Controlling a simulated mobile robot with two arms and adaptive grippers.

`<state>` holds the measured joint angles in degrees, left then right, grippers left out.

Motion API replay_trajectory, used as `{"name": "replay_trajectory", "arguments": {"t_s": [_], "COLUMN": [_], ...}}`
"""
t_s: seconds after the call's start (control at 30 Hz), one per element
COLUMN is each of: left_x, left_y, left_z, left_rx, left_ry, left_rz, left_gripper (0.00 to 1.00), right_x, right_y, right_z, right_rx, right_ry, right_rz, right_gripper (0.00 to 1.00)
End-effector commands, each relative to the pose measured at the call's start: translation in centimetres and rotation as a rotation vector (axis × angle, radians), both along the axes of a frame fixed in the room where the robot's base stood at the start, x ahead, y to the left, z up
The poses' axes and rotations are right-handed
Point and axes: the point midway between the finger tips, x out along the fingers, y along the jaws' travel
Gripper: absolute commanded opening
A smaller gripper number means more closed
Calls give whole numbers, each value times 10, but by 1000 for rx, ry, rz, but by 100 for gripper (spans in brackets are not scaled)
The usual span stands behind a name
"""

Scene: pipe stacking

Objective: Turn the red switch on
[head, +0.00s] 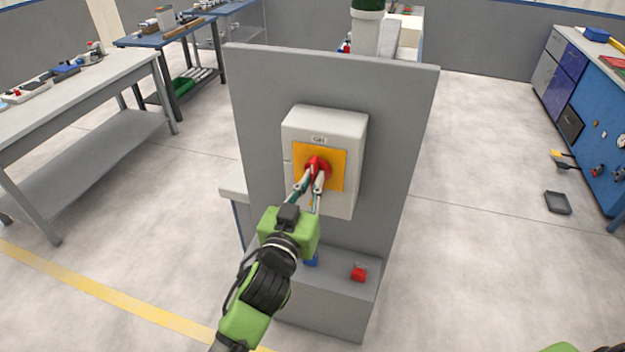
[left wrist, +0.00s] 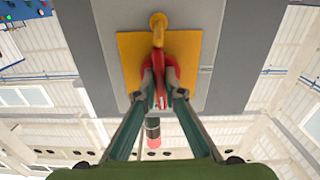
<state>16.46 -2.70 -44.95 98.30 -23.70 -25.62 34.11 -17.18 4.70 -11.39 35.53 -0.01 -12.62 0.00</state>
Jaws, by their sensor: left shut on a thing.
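The red switch (head: 317,165) is a red rotary knob on a yellow plate (head: 334,178). The plate is on the front of a white box (head: 343,121) fixed to an upright grey panel. My left gripper (head: 311,184) is at the switch, with its fingers shut on the knob from both sides. In the left wrist view my left gripper (left wrist: 161,92) has a finger on each side of the red switch (left wrist: 160,68), and a yellow part (left wrist: 158,24) stands out beyond it. The fingers hide part of the knob.
The grey panel (head: 400,100) rises from a low grey base (head: 325,300). A red button (head: 359,272) and a blue button (head: 312,260) are on the base ledge. A grey workbench (head: 80,85) stands at left, a blue cabinet (head: 590,125) at right.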

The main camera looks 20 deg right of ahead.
Motion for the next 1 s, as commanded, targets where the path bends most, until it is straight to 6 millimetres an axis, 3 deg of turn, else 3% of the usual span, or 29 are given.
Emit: {"name": "replay_trajectory", "arguments": {"t_s": [0.67,0.7,0.73,1.0], "left_x": [0,0,0,0], "left_y": [0,0,0,0], "left_z": [1,1,1,1], "left_rx": [53,53,53,52], "left_ry": [-39,-39,-39,-36], "left_rz": [0,0,0,0], "left_gripper": [0,17,25,26], "right_x": [-1,-1,-1,-1], "right_y": [4,4,4,4], "right_z": [1,1,1,1], "right_rx": [5,5,5,5], "right_ry": [0,0,1,1], "right_rz": [-1,0,0,0], "right_gripper": [0,0,0,0]}}
